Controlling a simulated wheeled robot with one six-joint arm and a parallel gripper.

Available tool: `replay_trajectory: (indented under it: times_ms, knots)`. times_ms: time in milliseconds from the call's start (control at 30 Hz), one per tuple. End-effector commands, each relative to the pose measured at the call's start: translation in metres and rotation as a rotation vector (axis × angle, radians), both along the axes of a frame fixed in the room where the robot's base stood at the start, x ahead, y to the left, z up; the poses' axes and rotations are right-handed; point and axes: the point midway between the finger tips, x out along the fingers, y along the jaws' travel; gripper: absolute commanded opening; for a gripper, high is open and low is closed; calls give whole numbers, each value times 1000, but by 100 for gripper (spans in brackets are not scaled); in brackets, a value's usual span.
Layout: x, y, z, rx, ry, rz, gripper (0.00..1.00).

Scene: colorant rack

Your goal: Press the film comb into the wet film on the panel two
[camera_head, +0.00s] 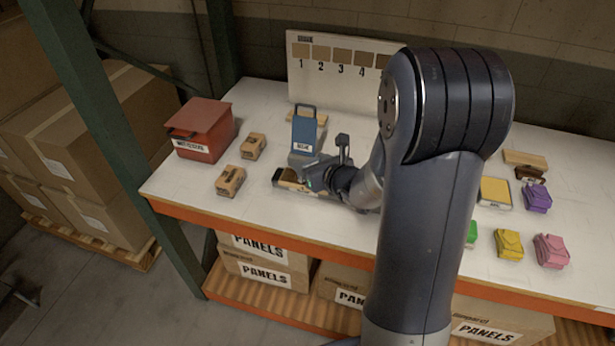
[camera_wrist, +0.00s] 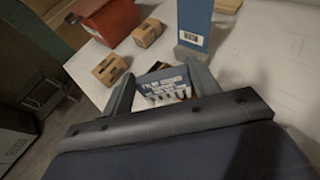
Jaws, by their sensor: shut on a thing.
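The film comb (camera_wrist: 163,84) is a blue plate with white lettering and pale teeth along its lower edge. My gripper (camera_wrist: 160,74) is shut on it, with one finger at each side, in the wrist view. In the head view my gripper (camera_head: 308,178) is low over the bench, left of the middle. A flat piece with a brown face and pale edge (camera_head: 287,182) shows beside the gripper there. I cannot tell whether it is panel two. The wet film and any contact of the teeth with it cannot be made out.
A blue handled holder (camera_head: 305,132) stands just behind my gripper. Two small tan blocks (camera_head: 230,181) and a red bin (camera_head: 203,130) are to the left. A numbered swatch board (camera_head: 335,73) stands behind. Coloured pouches (camera_head: 537,197) lie at right.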

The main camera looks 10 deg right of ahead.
Motion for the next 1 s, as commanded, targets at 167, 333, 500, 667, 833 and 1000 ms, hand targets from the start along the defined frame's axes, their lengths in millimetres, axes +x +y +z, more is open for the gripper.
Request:
replay_trajectory:
  times_ms: [167, 333, 500, 667, 833, 1000]
  knots:
    - [35, -2, 7, -1, -3, 3, 35]
    - [55, -4, 9, -1, -2, 1, 35]
    - [58, -4, 2, -1, -1, 0, 35]
    - [57, -4, -11, -2, -1, 1, 35]
    - [57, -4, -30, -1, 0, 0, 35]
    - [57, -4, -46, -1, 0, 0, 35]
